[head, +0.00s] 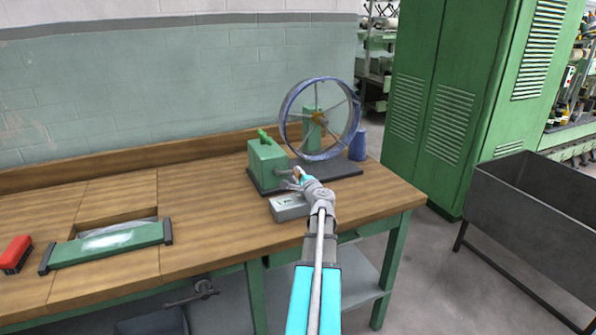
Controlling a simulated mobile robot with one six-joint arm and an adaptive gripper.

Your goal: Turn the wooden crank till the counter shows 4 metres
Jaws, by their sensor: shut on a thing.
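The winding machine has a green box (266,163) and a large blue spoked wheel (288,135) on a dark base on the wooden bench. My arm reaches in from the front, and my gripper (298,181) is at the right front of the green box. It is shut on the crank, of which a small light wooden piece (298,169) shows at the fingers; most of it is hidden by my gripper. A grey box with a small display, seemingly the counter (285,208), sits in front of the green box. Its figures are too small to read.
A blue cylinder (357,146) stands right of the wheel. A green cabinet (430,95) and a dark metal bin (530,205) stand to the right.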

